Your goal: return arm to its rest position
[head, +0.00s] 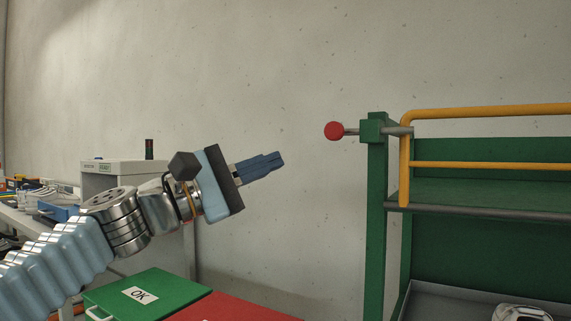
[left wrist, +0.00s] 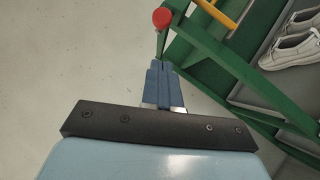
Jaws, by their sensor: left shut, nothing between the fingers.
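My left arm (head: 130,215) comes in from the left in the head view. It is raised and reaches up and to the right. My left gripper (head: 280,158) is shut and empty, its blue fingers together, in the air in front of the bare wall. In the left wrist view the shut fingers (left wrist: 159,66) point toward a red ball knob (left wrist: 162,17) on the green rack. In the head view a clear gap shows between the fingers and the red knob (head: 334,130). My right gripper is not in view.
A green rack (head: 376,220) with yellow rails (head: 490,113) stands at the right. Shoes (head: 520,312) lie in its grey lower tray. A green lid marked OK (head: 165,292) and a red lid (head: 235,308) are below my arm. A grey machine (head: 110,178) stands on the left table.

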